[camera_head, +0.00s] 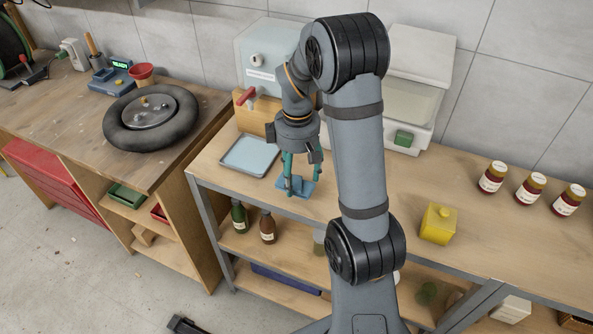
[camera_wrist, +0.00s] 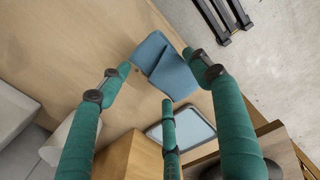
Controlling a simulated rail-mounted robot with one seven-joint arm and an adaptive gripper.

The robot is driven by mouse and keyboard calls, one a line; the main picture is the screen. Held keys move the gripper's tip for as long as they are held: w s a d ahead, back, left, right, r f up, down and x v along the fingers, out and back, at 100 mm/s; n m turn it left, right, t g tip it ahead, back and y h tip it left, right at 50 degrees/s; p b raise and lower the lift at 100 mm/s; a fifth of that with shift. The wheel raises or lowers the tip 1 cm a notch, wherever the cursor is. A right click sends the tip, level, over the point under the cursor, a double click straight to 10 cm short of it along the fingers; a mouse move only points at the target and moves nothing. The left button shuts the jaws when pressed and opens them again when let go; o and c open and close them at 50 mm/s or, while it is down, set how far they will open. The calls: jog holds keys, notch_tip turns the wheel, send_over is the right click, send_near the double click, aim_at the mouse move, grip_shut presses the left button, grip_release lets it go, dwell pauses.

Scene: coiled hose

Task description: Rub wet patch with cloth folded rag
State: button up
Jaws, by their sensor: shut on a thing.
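The blue folded rag (camera_head: 297,190) is at the front part of the workbench top, below my wrist. In the wrist view, the rag (camera_wrist: 172,75) shows its fold and lies between my green fingertips. My gripper (camera_wrist: 157,60) is shut on the rag. In the head view, my gripper (camera_head: 299,182) points down, with the rag at or just above the wood; I cannot tell whether it touches the wood. I cannot make out a wet patch in either view; the rag, fingers or arm may hide it.
A pale blue tray (camera_head: 250,154) lies left of the rag, with a wooden block (camera_head: 254,119) behind it. A yellow container (camera_head: 438,224) and several jars (camera_head: 529,190) stand on the right. The bench's front edge is close.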

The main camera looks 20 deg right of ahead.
notch_tip(320, 180, down, 4)
jog(key=b, duration=0.3)
jog(key=shift+f, duration=0.25)
jog(key=shift+w+d+f+p, duration=0.1)
jog(key=shift+w+d+p, duration=0.8)
jog(key=shift+w+d, duration=0.5)
jog(key=shift+w+d+f+p, duration=0.1)
jog(key=shift+w+d+p, duration=0.75)
jog(key=shift+w+d, duration=0.55)
jog(key=shift+c, duration=0.4)
jog(key=shift+s+f+b, duration=0.2)
jog(key=shift+s+b, duration=0.1)
jog(key=shift+b, duration=0.05)
jog(key=shift+s+a+b, duration=0.8)
jog(key=shift+s+a, duration=0.5)
jog(key=shift+a, duration=0.15)
jog(key=shift+s+a+b, duration=0.8)
jog(key=shift+s+a, duration=0.5)
jog(key=shift+a, duration=0.15)
notch_tip(320, 180, up, 8)
jog(key=p, duration=0.6)
jog(key=shift+r+p, duration=0.25)
jog(key=shift+p, duration=0.15)
